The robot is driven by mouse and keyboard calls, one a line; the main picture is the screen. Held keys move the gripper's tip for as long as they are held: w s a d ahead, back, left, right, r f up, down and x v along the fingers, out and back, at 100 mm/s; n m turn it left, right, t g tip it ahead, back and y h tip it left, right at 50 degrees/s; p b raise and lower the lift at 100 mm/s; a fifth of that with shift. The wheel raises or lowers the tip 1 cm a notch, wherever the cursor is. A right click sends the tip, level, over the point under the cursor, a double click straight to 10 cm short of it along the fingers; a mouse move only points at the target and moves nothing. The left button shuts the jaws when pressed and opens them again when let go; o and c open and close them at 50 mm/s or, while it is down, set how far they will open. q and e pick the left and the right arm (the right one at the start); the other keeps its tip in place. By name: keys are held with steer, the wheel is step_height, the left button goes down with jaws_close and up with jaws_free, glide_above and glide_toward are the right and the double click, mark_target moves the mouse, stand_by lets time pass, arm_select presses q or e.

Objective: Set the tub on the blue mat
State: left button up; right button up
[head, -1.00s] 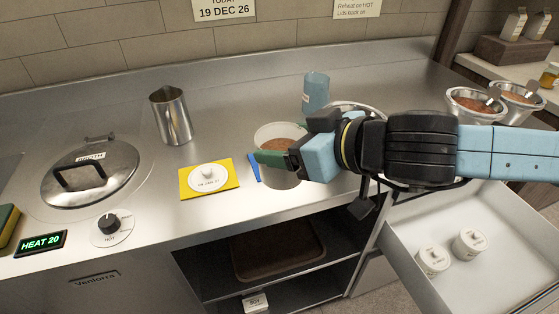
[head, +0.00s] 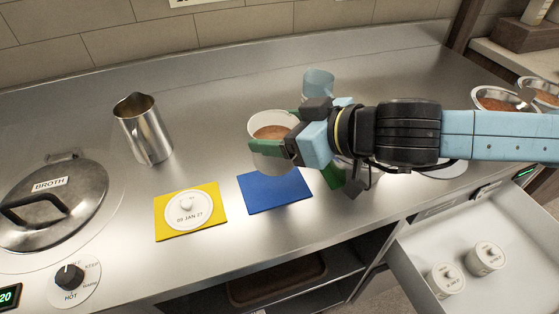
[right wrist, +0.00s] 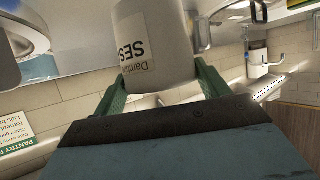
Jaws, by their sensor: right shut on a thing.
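A white tub (head: 258,160) with brown sauce in it is held upright in my right gripper (head: 272,134). The green fingers are shut on its two sides. The right wrist view shows the tub (right wrist: 155,45) between both fingers, with dark lettering on its side. The blue mat (head: 274,192) lies flat on the steel counter, bare where it shows. In the head view the tub's base overlaps the mat's far edge. I cannot tell how high the tub is above the counter. My left gripper is not in view.
A yellow mat (head: 166,228) with a dated white lid (head: 188,212) lies left of the blue mat. A steel pitcher (head: 146,130), a broth pot (head: 50,205) and a blue cup (head: 319,84) stand around. An open drawer (head: 440,245) is lower right.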

mark_target(284, 164)
step_height(284, 164, down, 7)
steer(key=shift+s+d+f+b, duration=0.1)
steer(key=shift+s+d+b, duration=0.05)
steer(key=shift+b, duration=0.3)
steer(key=shift+f+b, duration=0.3)
steer(key=shift+b, duration=0.15)
steer(key=o, duration=0.9)
